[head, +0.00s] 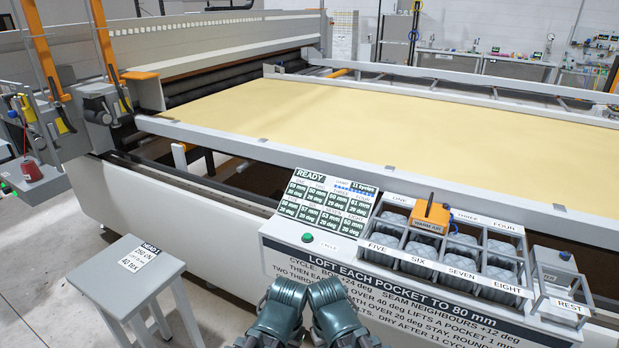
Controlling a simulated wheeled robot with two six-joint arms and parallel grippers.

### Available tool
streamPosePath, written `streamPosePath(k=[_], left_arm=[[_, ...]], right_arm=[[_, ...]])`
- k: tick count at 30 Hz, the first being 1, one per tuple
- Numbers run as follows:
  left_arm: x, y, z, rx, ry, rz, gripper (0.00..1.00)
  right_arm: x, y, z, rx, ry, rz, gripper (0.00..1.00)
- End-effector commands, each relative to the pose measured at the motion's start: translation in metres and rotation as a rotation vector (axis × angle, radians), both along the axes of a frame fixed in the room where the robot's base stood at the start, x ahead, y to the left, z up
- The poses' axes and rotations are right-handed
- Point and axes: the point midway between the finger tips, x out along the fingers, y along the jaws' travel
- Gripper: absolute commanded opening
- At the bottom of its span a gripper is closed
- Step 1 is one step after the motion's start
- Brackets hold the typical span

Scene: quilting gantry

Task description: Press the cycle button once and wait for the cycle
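The cycle button (307,237) is a small round green button on the white front panel, with a faint CYCLE label to its right. It sits just below the display board (322,204), which reads READY and 11 cycles, with rows of mm and deg values. Nothing touches the button. Two teal links of my arms (284,304) (337,306) show at the bottom centre, below the button and apart from it. I see no gripper fingers in the head view.
A tray of pockets (447,258) labelled up to EIGHT holds grey padded pieces, with an orange tool (429,215) on top. A REST stand (560,285) is at right. A grey stool (145,270) stands left. A yellow quilt bed (380,125) lies behind. The space before the button is clear.

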Motion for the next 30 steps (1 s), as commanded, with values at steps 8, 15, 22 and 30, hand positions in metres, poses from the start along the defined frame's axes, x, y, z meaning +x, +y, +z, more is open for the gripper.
streamPosePath(k=[8,15,22,30], left_arm=[[0.0000,0.0000,0.0000,0.000,0.000,0.000,0.45],[0.0000,0.0000,0.0000,0.000,0.000,0.000,0.45],[0.0000,0.0000,0.0000,0.000,0.000,0.000,0.45],[0.0000,0.0000,0.0000,0.000,0.000,0.000,0.45]], right_arm=[[0.0000,0.0000,0.0000,0.000,0.000,0.000,0.34],[0.0000,0.0000,0.0000,0.000,0.000,0.000,0.00],[0.0000,0.0000,0.0000,0.000,0.000,0.000,0.00],[0.0000,0.0000,0.0000,0.000,0.000,0.000,0.00]])
